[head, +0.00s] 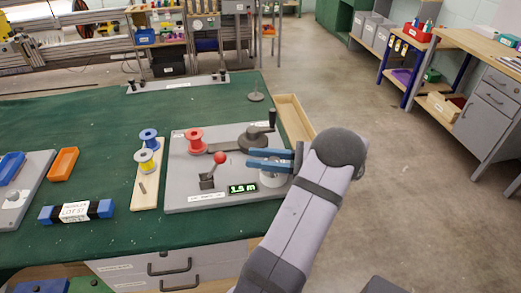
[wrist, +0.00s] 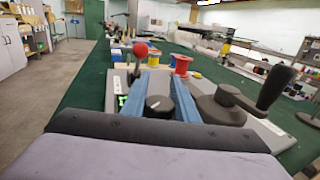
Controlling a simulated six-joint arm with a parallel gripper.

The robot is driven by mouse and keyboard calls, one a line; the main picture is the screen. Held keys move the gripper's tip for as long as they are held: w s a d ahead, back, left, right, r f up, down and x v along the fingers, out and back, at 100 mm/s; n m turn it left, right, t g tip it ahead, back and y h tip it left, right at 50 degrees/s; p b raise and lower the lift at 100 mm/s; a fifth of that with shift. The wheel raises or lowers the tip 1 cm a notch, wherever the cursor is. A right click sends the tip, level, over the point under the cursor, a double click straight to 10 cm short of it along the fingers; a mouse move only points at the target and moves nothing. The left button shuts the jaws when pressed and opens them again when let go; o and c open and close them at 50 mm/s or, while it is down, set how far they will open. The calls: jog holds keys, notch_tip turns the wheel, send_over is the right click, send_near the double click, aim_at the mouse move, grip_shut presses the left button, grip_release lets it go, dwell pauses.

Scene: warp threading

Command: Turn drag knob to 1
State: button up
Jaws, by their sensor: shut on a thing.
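The drag knob (wrist: 159,104) is a dark round knob with a pale pointer line, seen between the fingers in the wrist view. It sits on a pale round dial plate (head: 272,176) at the right of the grey winder panel (head: 190,187); the numbers by the pointer are too small to read. My gripper (head: 249,158) has its blue fingers shut on the knob's two sides, and it also shows in the wrist view (wrist: 161,80). In the head view the fingers and wrist hide most of the knob.
The panel carries a red-ball lever (head: 220,158), a red spool (head: 195,140), a black-handled crank (head: 258,133) and a lit green display (head: 243,188). Blue (head: 148,135) and yellow (head: 145,156) spools stand left. A wooden tray (head: 294,117) lies right.

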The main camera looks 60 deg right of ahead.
jog(key=shift+s+a+r+n+g+y+p, duration=0.15)
jog(key=shift+n+g+y+p, duration=0.25)
jog(key=shift+y+p, duration=0.3)
jog(key=shift+a+n+g+y+p, duration=0.1)
jog(key=shift+n+g+y+p, duration=0.35)
jog(key=shift+p, duration=0.45)
jog(key=shift+s+a+r+n+g+y+p, duration=0.2)
jog(key=shift+n+y+p, duration=0.25)
jog(key=shift+y+p, duration=0.3)
jog(key=shift+f+n+g+p, duration=0.2)
jog(key=shift+n+g+p, duration=0.15)
jog(key=shift+p, duration=0.4)
jog(key=shift+a+f+y+p, duration=0.15)
jog(key=shift+y+p, duration=0.15)
jog(key=shift+y, duration=0.2)
jog(key=o, duration=1.1)
jog(key=shift+c, duration=0.2)
notch_tip(320, 180, up, 10)
jog(key=p, duration=1)
